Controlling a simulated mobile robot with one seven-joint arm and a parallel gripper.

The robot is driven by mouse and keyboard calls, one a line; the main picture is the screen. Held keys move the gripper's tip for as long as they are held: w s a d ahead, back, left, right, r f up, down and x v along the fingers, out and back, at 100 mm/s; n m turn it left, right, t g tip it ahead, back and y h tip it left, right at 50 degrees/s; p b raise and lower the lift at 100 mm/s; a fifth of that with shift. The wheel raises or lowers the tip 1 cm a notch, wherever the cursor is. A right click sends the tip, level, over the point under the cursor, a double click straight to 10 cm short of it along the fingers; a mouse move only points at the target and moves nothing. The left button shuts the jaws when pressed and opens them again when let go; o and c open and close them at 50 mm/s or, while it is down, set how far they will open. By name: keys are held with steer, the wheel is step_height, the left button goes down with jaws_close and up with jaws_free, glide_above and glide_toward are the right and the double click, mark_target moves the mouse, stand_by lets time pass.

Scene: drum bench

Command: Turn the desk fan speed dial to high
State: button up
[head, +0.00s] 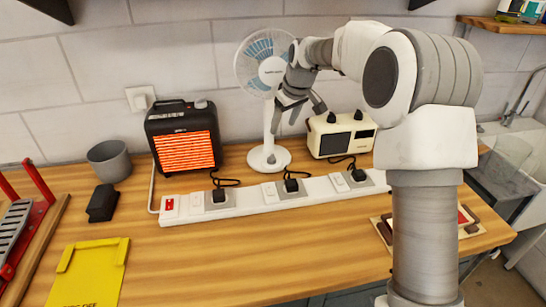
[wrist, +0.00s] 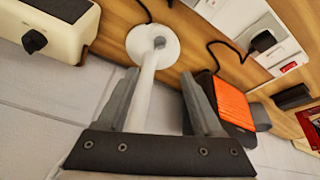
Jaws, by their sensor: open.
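The white desk fan (head: 269,158) stands at the back of the bench, with a blue-bladed head, a thin pole and a round base. The fan's base (wrist: 137,50) and pole also show in the wrist view. A small grey round spot, perhaps the speed dial (wrist: 159,42), is on the base; its setting is too small to read. My gripper (head: 292,112) is open and empty, fingers pointing down, beside the pole and above the base. In the wrist view my gripper (wrist: 156,88) has the pole showing between its fingers; I cannot tell the depth between them.
A cream appliance (head: 341,135) with black knobs stands right of the fan. A glowing orange heater (head: 186,150) stands left. A white power strip (head: 245,205) with plugs and cords runs in front. A grey cup (head: 109,162) is farther left. The bench's front middle is clear.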

mark_target(272, 157)
steer(key=x, duration=1.7)
steer(key=shift+w+a+f, duration=0.1)
steer(key=shift+f, duration=0.05)
jaws_close()
